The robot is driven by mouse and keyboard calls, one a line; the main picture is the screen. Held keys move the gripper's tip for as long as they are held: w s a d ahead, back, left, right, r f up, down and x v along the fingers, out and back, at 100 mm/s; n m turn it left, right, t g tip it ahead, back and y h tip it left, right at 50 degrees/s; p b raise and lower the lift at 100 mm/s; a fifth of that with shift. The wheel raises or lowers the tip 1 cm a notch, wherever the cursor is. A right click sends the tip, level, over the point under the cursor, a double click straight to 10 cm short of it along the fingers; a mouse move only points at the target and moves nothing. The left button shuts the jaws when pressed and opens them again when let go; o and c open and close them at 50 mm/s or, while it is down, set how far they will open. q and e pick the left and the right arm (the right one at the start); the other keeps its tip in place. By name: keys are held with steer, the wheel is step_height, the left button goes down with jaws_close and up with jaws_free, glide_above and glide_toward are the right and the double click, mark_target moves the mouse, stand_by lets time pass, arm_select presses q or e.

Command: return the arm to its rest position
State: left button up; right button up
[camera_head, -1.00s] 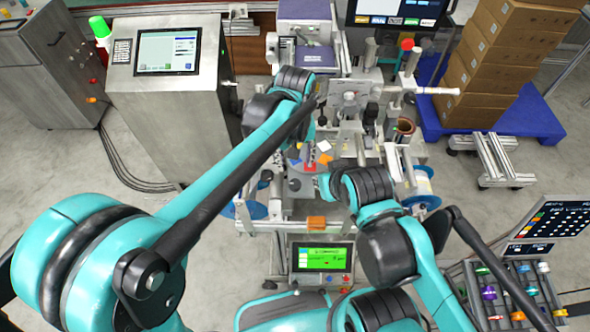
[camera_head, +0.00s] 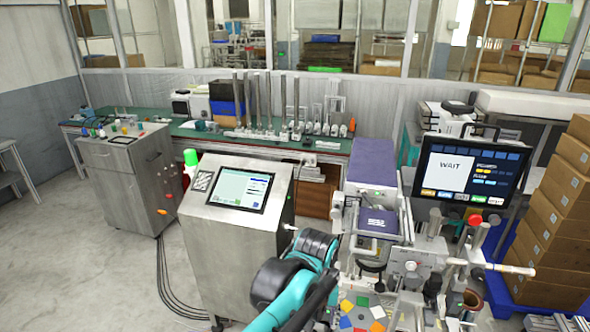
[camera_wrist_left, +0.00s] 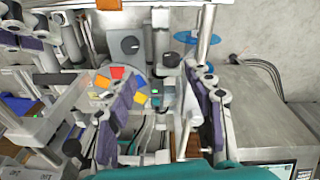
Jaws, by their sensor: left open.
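My left arm (camera_head: 295,283), teal and black, comes up from the bottom of the head view, in front of the film-reel machine (camera_head: 400,255). My left gripper (camera_wrist_left: 167,95) shows in the left wrist view with its two purple-padded fingers spread wide apart. Nothing is held between them. Beyond the fingers are parts of the machine and a disc with coloured patches (camera_wrist_left: 122,75). The disc also shows in the head view (camera_head: 362,312), at the bottom edge. My right arm and gripper are not in view.
A metal cabinet (camera_head: 235,245) with a lit screen stands left of my left arm. A monitor (camera_head: 470,172) reading WAIT stands over the machine. Cardboard boxes (camera_head: 555,225) are stacked at the right. A long green bench (camera_head: 265,137) runs behind.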

arm_select(q)
steer(key=s+a+f+t+b, duration=0.1)
steer(key=s+a+t, duration=0.1)
steer(key=a, duration=0.6)
steer(key=s+a+f+t+b, duration=0.1)
steer(key=s+a, duration=0.3)
steer(key=a, duration=0.4)
steer(key=s+a+f+t+b, duration=0.1)
steer(key=s+a+f+t, duration=0.2)
steer(key=a, duration=0.5)
steer(key=shift+n+y, duration=0.3)
steer(key=shift+n, duration=0.1)
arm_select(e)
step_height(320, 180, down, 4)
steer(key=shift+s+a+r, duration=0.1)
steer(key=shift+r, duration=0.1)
arm_select(q)
steer(key=shift+s+f, duration=0.1)
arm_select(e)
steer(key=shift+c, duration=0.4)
